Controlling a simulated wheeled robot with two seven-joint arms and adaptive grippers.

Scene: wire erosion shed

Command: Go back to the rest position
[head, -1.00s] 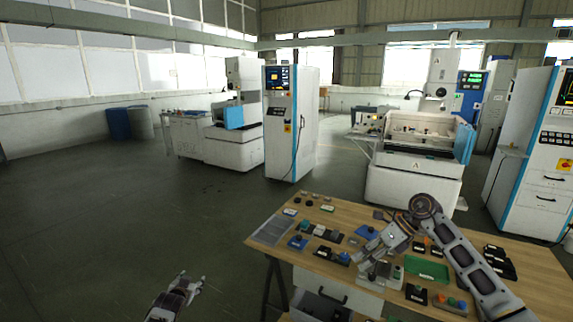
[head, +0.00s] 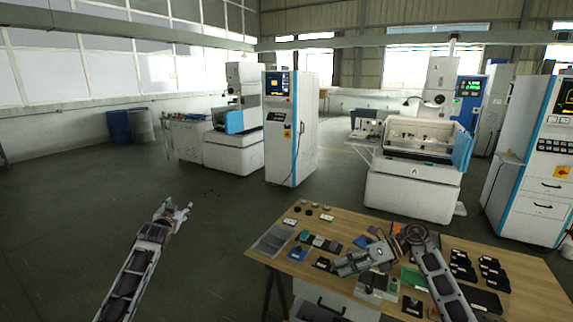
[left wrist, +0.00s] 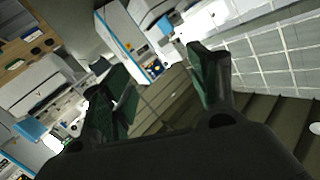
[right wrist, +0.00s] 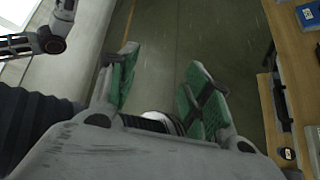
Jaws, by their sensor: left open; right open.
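My left gripper (head: 176,212) is raised over the open floor, left of the workbench, and touches nothing. In the left wrist view its two fingers (left wrist: 160,85) stand apart with nothing between them. My right gripper (head: 345,268) is above the front part of the workbench (head: 520,262), pointing left. In the right wrist view its green-padded fingers (right wrist: 160,85) are spread and empty, with bare floor beyond them. It hides some of the small items below it.
The bench carries a grey tray (head: 271,240), several small blocks and black bins (head: 490,270). A white machine (head: 410,185) stands behind it, with a control cabinet (head: 290,130) to the left. The floor at left is clear.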

